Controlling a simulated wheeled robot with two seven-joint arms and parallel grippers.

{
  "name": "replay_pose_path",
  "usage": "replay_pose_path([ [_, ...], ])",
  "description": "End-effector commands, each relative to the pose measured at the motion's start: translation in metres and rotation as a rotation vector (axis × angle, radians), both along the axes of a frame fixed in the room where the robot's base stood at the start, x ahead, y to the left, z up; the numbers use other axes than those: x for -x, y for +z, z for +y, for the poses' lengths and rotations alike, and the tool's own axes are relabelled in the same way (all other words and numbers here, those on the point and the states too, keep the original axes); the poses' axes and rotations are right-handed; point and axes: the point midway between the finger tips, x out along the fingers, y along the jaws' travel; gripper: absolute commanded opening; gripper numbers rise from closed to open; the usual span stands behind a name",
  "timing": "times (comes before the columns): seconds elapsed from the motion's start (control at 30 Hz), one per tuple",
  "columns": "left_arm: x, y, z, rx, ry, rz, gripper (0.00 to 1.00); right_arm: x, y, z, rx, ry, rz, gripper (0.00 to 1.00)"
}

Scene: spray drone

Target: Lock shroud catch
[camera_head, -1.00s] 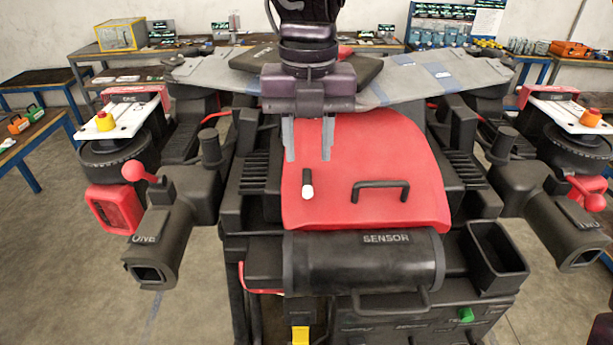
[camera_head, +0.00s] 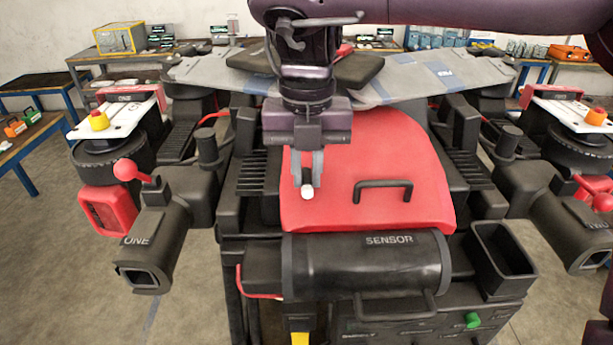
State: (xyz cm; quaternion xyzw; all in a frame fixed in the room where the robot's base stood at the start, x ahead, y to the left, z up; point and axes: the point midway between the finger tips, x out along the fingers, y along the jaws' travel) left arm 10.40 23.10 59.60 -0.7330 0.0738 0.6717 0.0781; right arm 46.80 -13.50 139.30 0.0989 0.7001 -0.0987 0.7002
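The red shroud (camera_head: 345,165) lies closed-looking on top of the dark drone body, with a black bar handle (camera_head: 383,186) on its front right. The shroud catch (camera_head: 307,191) is a small dark lever with a white tip on the shroud's left part; only its white tip shows clearly. My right gripper (camera_head: 307,182) comes down from above over the catch. Its two grey fingers stand close on either side of the lever and appear shut on it. The fingers and gripper body hide most of the lever. My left gripper is not in view.
A black cylinder marked SENSOR (camera_head: 365,262) lies in front of the shroud. An open black bin (camera_head: 502,262) is at its right. Nozzle arms with red-knobbed levers (camera_head: 126,170) flank the body. A grey folded panel (camera_head: 420,80) spans behind.

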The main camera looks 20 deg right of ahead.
Motion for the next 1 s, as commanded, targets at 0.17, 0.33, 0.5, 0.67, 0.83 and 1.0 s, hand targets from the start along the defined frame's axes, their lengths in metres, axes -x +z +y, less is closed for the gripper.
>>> replay_pose_path([
  [0.17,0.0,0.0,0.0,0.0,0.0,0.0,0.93,0.0,0.0,0.0,0.0,0.001,0.0,0.0],
  [0.33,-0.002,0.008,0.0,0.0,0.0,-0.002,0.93,0.0,0.003,0.0,-0.001,0.037,0.002,0.0],
  [0.5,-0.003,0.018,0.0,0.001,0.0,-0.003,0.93,0.0,0.003,0.0,-0.001,0.093,0.002,0.0],
  [0.67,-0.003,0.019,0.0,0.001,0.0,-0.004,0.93,0.0,0.0,0.0,-0.001,0.276,0.002,0.0],
  [0.83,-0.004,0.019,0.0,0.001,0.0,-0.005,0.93,0.0,0.0,0.0,-0.001,0.546,0.0,0.0],
  [1.0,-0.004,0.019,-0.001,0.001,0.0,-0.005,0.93,0.0,0.0,0.0,0.0,0.784,0.0,0.0],
])
